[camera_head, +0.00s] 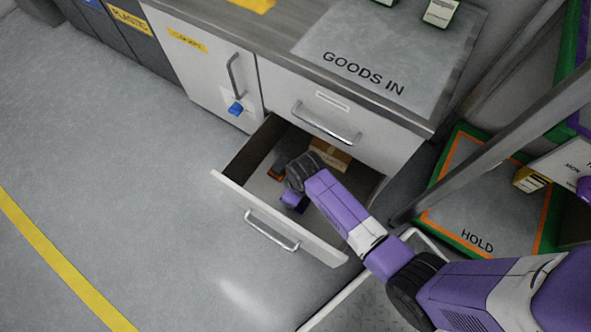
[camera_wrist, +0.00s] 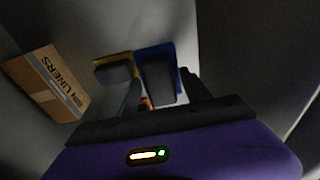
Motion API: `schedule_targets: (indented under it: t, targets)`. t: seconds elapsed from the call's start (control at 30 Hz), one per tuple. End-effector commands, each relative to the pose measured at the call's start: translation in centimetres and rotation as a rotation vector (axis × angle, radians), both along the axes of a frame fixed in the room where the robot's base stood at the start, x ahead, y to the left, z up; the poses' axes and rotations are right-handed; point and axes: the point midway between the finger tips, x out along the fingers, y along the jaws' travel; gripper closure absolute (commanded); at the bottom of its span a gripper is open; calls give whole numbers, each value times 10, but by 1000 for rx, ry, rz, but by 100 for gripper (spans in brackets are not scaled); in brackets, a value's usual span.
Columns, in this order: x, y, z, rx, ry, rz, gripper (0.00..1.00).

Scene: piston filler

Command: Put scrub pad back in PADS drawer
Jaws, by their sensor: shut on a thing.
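A blue pad with a dark grip block (camera_wrist: 157,80) is between the fingers of my gripper (camera_wrist: 162,92) in the wrist view; I take it as the scrub pad. My gripper is shut on it, low inside an open drawer (camera_head: 232,188). In the head view a bit of the blue pad (camera_head: 293,201) shows below my gripper, whose fingers are hidden there. I cannot tell whether the pad touches the drawer floor. No name is readable on the drawer.
In the drawer lie a cardboard box marked LINERS (camera_wrist: 46,84) and a yellow-edged pad with a dark block (camera_wrist: 113,70), left of the held pad. A closed drawer (camera_head: 327,122) is above. The GOODS IN counter (camera_head: 365,50) overhangs. Clear floor lies left.

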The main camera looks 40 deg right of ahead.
Motion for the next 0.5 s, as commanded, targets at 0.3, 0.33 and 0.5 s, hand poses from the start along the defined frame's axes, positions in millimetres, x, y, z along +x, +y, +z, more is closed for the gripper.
schedule_targets:
  t: [0.3,0.33,0.5]
  targets:
    - [1,0,-31,0,-2,0,82]
    - [1,0,-34,0,-2,0,82]
    - [1,0,-59,0,0,0,82]
